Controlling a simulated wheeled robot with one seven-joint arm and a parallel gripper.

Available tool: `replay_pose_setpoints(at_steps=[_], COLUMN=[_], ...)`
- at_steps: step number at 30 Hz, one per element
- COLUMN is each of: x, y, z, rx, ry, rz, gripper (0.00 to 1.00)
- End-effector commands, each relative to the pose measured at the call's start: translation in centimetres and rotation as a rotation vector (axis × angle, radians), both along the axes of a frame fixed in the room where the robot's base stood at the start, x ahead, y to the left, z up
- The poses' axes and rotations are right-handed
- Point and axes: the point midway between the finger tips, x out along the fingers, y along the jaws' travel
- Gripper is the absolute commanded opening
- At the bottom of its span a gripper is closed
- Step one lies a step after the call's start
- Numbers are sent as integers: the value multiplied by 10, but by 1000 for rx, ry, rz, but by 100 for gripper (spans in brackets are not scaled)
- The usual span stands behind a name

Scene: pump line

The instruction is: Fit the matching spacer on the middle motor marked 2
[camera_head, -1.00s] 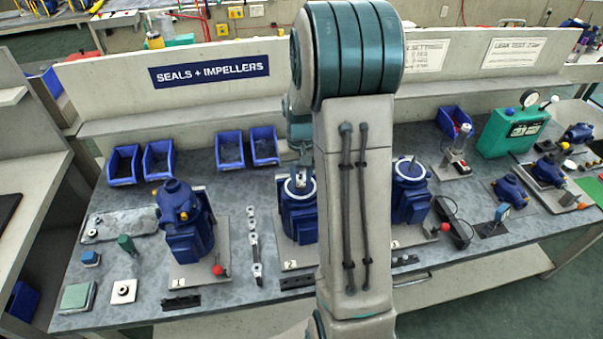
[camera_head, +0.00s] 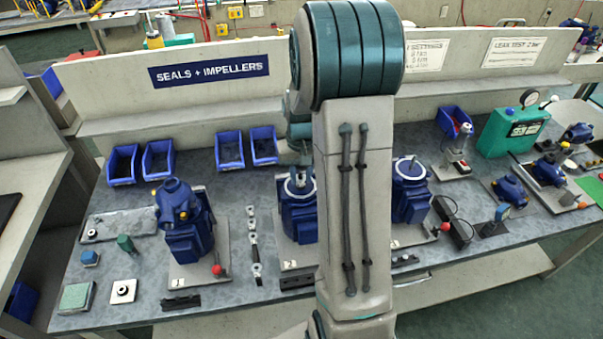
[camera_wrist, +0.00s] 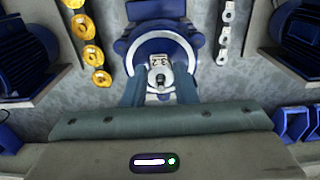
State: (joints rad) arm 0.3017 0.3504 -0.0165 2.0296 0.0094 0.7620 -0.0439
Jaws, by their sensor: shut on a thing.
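The middle motor marked 2 (camera_head: 298,218) is blue and stands upright on its plate, partly hidden by my arm. From above, its pale round top (camera_wrist: 142,62) shows in the wrist view. My gripper (camera_wrist: 160,88) is over that top, its two teal fingers shut on a small light-grey spacer (camera_wrist: 160,62) that seems marked 3.2. A dark round shaft end shows around the spacer's hole. I cannot tell whether the spacer rests on the motor or is just above it. In the head view my gripper (camera_head: 300,176) is at the motor's top.
Pale spacers (camera_head: 252,238) lie in a row left of the motor; they also show in the wrist view (camera_wrist: 225,32). Yellow spacers (camera_wrist: 90,50) line the other side. Blue motors stand left (camera_head: 184,225) and right (camera_head: 410,195). Blue bins (camera_head: 230,150) are behind.

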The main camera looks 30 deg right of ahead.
Motion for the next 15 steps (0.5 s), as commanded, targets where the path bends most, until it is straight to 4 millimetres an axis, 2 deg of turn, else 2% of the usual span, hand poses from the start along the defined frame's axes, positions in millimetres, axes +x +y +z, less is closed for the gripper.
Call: replay_pose_setpoints(at_steps=[6,7,9,15], x=[0,0,0,0], y=[0,0,0,0], z=[-3,-2,-2,-2], rx=[0,0,0,0], ry=[0,0,0,0], rz=[0,0,0,0], gripper=[5,31,50,51])
